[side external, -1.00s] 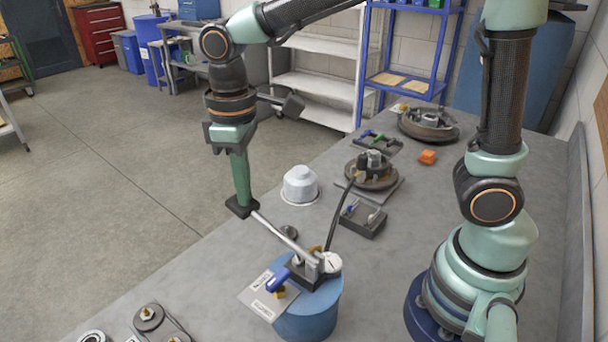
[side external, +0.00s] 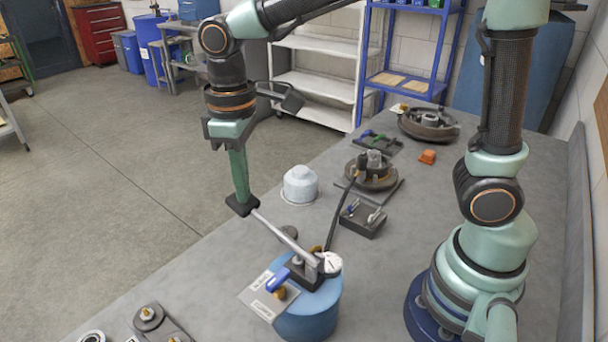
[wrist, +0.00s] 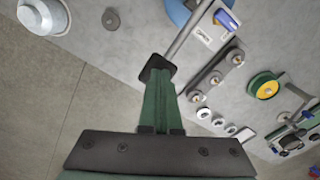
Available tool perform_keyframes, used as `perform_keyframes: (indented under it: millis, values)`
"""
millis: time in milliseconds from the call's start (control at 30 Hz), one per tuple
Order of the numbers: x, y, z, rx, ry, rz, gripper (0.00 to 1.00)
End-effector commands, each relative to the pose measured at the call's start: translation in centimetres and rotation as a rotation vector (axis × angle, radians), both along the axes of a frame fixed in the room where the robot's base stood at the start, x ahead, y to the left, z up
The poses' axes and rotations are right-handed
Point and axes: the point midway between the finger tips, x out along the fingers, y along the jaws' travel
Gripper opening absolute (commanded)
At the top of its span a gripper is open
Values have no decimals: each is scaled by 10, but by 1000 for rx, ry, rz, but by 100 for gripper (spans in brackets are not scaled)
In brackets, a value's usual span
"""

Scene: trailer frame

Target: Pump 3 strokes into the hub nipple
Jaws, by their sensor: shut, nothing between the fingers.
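A blue grease drum (side external: 310,318) stands at the table's front with a black pump head and a white gauge (side external: 330,262) on top. Its silver lever (side external: 285,236) slopes up and left to a black end. My gripper (side external: 242,198) points down at that black end, its green fingers shut with nothing between them. The fingertips look to touch the end; the wrist view also shows the gripper (wrist: 158,78) over it. A black hose (side external: 337,215) runs from the pump to a hub (side external: 372,172) on a dark plate. The nipple is too small to make out.
A white-blue cap (side external: 299,186) stands left of the hub. A dark tray (side external: 363,218) with small fittings lies in front of the hub. Another hub (side external: 428,122) and an orange block (side external: 427,156) are farther back. A plate with fittings (side external: 150,318) is front left.

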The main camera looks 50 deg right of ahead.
Motion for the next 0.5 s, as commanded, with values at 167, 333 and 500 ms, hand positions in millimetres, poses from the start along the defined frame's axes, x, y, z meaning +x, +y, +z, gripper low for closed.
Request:
perform_keyframes:
  millis: [167,333,500]
  values:
    - [3,0,-11,-1,3,-1,0]
    - [4,0,-17,-1,2,-1,0]
    - [4,0,-18,-1,2,-1,0]
